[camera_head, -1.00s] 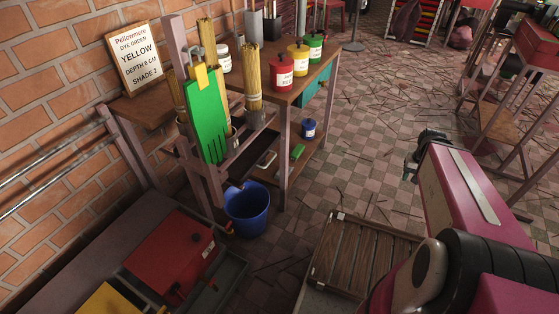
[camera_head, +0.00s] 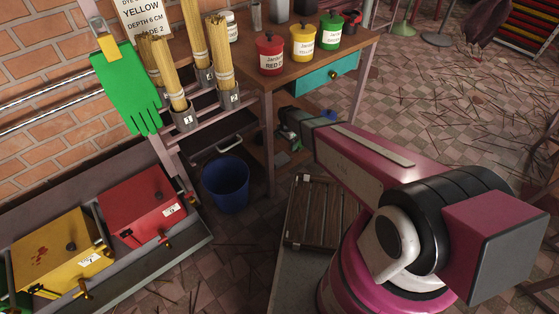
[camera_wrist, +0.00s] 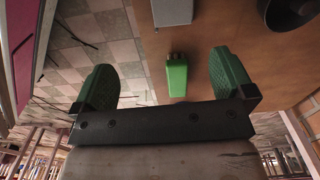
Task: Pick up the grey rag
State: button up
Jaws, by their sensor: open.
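My gripper (camera_wrist: 165,80) is open and empty in the wrist view, its two green-padded fingers wide apart. A green brush-like block (camera_wrist: 177,75) shows between and beyond the fingers, on a brown wooden surface. A grey block-like thing (camera_wrist: 172,12) lies farther up, cut off by the top edge; I cannot tell for sure whether it is the grey rag. In the head view my gripper (camera_head: 288,128) is at the bench's lower shelf, partly hidden by my arm. A small pale grey patch (camera_head: 283,158) shows just below it, too small to identify.
The wooden bench (camera_head: 345,48) carries red (camera_head: 270,55), yellow (camera_head: 303,42) and green (camera_head: 330,32) pots. A blue bucket (camera_head: 227,185) stands left of the bench leg. A slatted wooden crate (camera_head: 311,212) is in front. A dark round thing (camera_wrist: 290,12) lies at upper right in the wrist view.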

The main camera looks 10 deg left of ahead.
aim_at(280, 158)
jog(key=shift+m, duration=0.3)
jog(key=a+f, duration=0.1)
jog(key=a, duration=0.1)
jog(key=a+f, duration=0.1)
jog(key=f, duration=0.1)
jog(key=shift+s+a+f, duration=0.15)
jog(key=shift+a, duration=0.2)
notch_tip(280, 158, down, 10)
jog(key=shift+s+d+f, duration=0.1)
jog(key=shift+d+f, duration=0.05)
jog(key=c, duration=1)
